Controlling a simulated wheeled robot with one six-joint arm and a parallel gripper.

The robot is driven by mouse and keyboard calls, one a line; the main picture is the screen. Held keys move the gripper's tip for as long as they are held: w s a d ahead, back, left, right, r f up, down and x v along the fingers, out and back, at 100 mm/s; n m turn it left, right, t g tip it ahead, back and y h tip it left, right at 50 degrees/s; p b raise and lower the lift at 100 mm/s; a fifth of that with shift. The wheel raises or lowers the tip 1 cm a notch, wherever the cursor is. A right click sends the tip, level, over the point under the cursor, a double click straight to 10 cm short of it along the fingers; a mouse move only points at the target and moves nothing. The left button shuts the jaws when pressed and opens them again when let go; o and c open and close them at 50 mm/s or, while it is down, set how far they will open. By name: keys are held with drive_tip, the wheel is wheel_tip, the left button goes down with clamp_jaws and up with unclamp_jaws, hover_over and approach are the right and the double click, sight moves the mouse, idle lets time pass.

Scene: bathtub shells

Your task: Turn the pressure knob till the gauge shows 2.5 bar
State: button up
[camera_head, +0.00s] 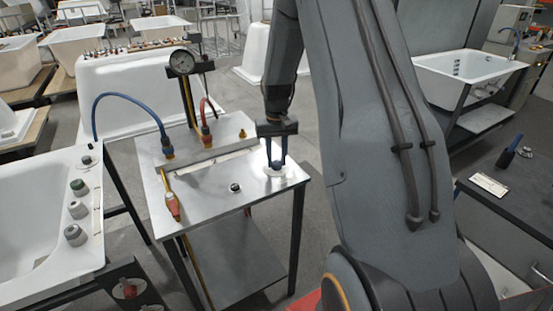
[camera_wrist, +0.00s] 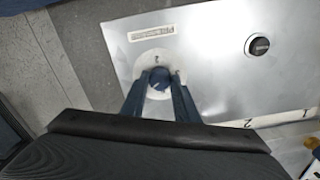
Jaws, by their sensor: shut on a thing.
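In the head view my gripper (camera_head: 276,165) stands over the dial plate (camera_head: 275,171), and the fingers mostly hide the knob there.
A small black knob (camera_head: 235,187) sits mid-bench; it also shows in the wrist view (camera_wrist: 259,45). A red-handled valve (camera_head: 172,206) is at the left. White tub shells (camera_head: 140,90) stand around the bench.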

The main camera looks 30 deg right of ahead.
sight(277, 162)
drive_tip(key=shift+r+m, duration=0.1)
drive_tip(key=shift+m, duration=0.3)
drive_tip(key=o, duration=1.1)
drive_tip(key=shift+c, duration=0.2)
drive_tip(key=shift+r+b, duration=1.1)
drive_tip(key=shift+r, duration=2.75)
drive_tip(key=s+a+n, duration=0.2)
drive_tip(key=s+a, duration=0.6)
drive_tip(key=s, duration=0.3)
drive_tip(key=s+a+n+t, duration=0.1)
drive_tip(key=s+a+n, duration=0.1)
drive_tip(key=s+a, duration=0.7)
drive_tip(key=s, duration=0.2)
drive_tip(key=shift+s+f, duration=0.25)
drive_tip(key=shift+s, duration=0.15)
